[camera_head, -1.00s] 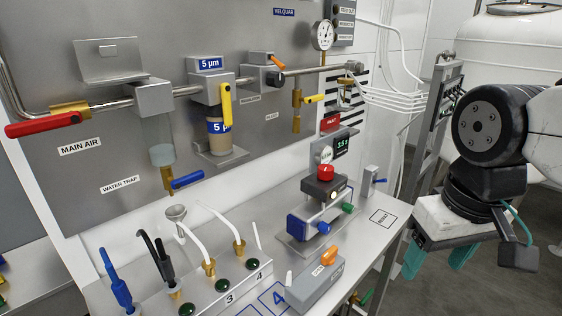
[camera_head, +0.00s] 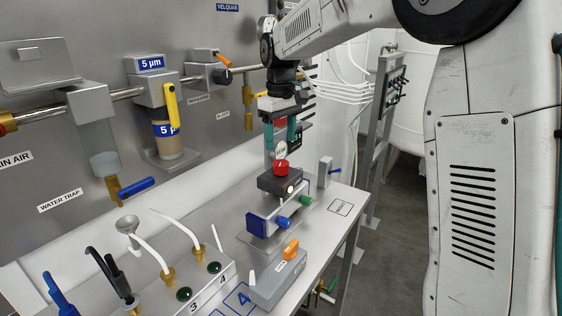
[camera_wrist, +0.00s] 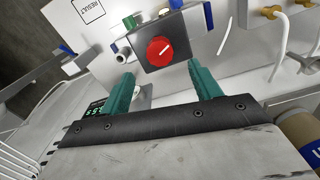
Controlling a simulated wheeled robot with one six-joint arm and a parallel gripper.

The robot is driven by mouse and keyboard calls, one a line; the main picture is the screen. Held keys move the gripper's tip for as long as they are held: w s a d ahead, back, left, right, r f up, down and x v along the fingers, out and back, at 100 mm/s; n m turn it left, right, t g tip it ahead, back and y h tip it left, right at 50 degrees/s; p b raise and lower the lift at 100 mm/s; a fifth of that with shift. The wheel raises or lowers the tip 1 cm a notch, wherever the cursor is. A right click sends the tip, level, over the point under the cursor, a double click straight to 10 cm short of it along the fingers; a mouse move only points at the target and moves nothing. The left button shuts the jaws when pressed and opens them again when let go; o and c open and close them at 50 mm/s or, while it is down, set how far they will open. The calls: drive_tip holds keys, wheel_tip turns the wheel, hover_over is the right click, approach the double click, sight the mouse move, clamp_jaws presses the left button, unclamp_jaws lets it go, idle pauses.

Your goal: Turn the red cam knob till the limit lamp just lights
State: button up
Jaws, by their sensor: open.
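The red cam knob (camera_head: 281,168) sits on top of a dark block (camera_head: 277,182) on the bench fixture. In the wrist view the red knob (camera_wrist: 160,51) carries a light pointer line and lies between and just beyond my fingers. My gripper (camera_head: 281,141) is open, pointing down above the knob, its teal fingers apart and empty. In the wrist view my gripper (camera_wrist: 162,76) straddles the knob's line without visibly touching it. A small pale round lamp (camera_head: 290,189) is on the block's front face; I cannot tell whether it is lit.
A green-digit display (camera_wrist: 95,110) is partly behind my fingers. A blue knob (camera_head: 284,223) and a green knob (camera_head: 305,201) stick out below the block. A grey box with an orange switch (camera_head: 290,248) stands in front. The bench is clear near the RESULT label (camera_head: 341,207).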

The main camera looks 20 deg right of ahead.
sight(280, 162)
wheel_tip(280, 162, down, 8)
drive_tip(key=shift+w+r, duration=0.1)
drive_tip(key=shift+r, duration=0.05)
idle(0.3)
drive_tip(key=c, duration=1)
